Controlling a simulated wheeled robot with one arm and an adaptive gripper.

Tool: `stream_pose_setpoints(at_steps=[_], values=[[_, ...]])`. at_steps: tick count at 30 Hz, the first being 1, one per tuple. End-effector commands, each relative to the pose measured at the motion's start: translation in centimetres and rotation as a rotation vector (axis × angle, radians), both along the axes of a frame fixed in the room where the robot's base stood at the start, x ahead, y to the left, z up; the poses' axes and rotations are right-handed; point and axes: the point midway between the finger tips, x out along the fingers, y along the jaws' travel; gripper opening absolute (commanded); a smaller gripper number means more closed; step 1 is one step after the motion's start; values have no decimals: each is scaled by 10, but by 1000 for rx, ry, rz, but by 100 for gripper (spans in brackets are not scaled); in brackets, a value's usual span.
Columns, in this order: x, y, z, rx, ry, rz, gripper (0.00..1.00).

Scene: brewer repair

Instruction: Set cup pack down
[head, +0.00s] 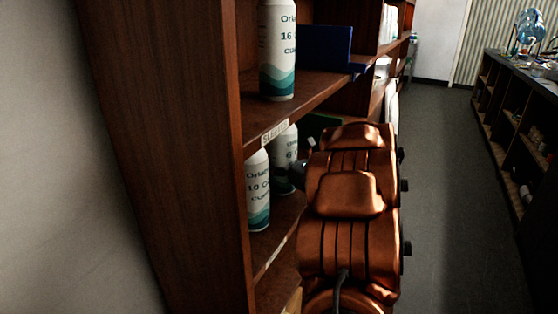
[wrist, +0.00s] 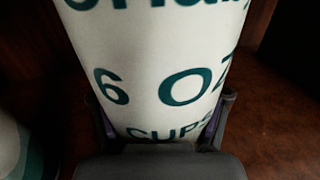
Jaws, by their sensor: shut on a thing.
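The cup pack (wrist: 160,62) is a white cylinder with dark green "6 OZ CUPS" lettering. It fills the middle of the wrist view, with its top out of frame. My gripper (wrist: 162,100) is shut on it, one dark finger on each side. In the head view the cup pack (head: 284,162) stands upright over the lower shelf (head: 280,236), behind a 10 oz pack (head: 258,196). My arm hides most of the gripper there. I cannot tell whether its base touches the shelf.
The 10 oz pack also shows at the wrist view's lower left (wrist: 12,150). A 16 oz pack (head: 278,50) and a blue bin (head: 326,46) are on the shelf above. The bookcase side panel (head: 165,130) stands left. The floor aisle (head: 455,190) is clear.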

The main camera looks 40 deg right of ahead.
Motion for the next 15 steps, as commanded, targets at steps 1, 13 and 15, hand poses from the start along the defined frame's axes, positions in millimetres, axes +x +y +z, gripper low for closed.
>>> stream_pose_setpoints(at_steps=[1, 13, 15], values=[[0, 0, -1, -1, -1, 0, 24], [0, 0, -2, 0, -1, 0, 93], [0, 0, -2, 0, -1, 0, 100]])
